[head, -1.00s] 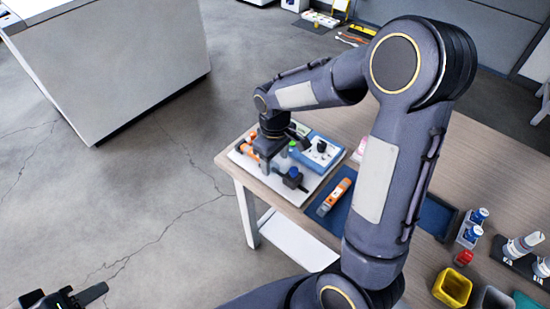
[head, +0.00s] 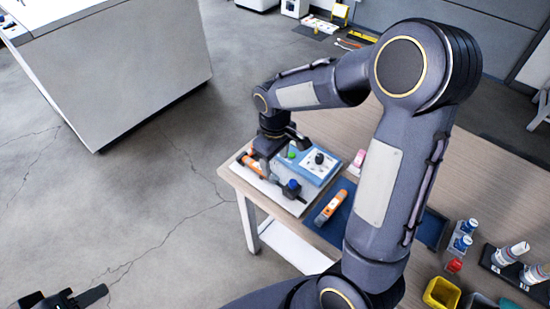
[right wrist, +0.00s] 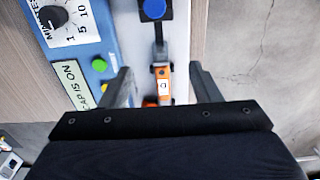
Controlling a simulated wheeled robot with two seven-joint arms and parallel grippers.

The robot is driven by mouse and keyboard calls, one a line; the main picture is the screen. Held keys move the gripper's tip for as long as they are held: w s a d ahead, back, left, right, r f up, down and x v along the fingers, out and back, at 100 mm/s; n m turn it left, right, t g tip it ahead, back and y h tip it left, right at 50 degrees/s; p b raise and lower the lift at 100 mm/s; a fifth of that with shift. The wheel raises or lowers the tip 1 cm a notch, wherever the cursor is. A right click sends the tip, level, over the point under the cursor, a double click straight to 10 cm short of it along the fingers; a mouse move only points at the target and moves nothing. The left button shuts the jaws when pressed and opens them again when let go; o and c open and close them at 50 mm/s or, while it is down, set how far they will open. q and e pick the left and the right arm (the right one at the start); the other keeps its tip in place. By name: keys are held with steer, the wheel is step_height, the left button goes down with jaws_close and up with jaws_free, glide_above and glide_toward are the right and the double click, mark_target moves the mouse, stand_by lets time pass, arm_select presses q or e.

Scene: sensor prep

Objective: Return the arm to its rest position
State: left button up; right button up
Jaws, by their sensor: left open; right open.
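My right arm reaches over the table, and its gripper (head: 280,149) is open above the board at the table's left corner. In the right wrist view the open fingers (right wrist: 163,88) are on either side of an orange-and-black tool (right wrist: 164,78), which looks below them; I cannot tell whether they touch it. The tool's blue round knob (right wrist: 153,10) is at the top. The blue device with a dial (head: 318,162) sits beside it; its green button (right wrist: 99,65) shows in the wrist view. My left gripper (head: 62,300) is open at the bottom left, over the floor, empty.
An orange device (head: 331,204) lies on a blue mat. Blue-capped bottles (head: 463,240), a yellow bin (head: 440,294) and a dark rack (head: 512,270) stand at the right. A large grey cabinet (head: 115,75) is at the upper left. Open floor lies between it and the table.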

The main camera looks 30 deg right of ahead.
steer(key=s+a+r+m+t+y+p, duration=0.1)
steer(key=s+r+m+t+y, duration=0.1)
steer(key=s+r, duration=0.4)
steer(key=s+a+r+m+t+y+p, duration=0.1)
steer(key=s+a+r+m+t+p, duration=0.1)
steer(key=s+r, duration=0.5)
steer(key=s+m+t, duration=0.1)
steer(key=s+m, duration=0.1)
steer(key=s, duration=0.4)
steer(key=shift+a+r+t+y, duration=0.15)
steer(key=shift+t+y, duration=0.15)
steer(key=shift+y, duration=0.1)
steer(key=shift+c, duration=0.5)
stand_by(0.9)
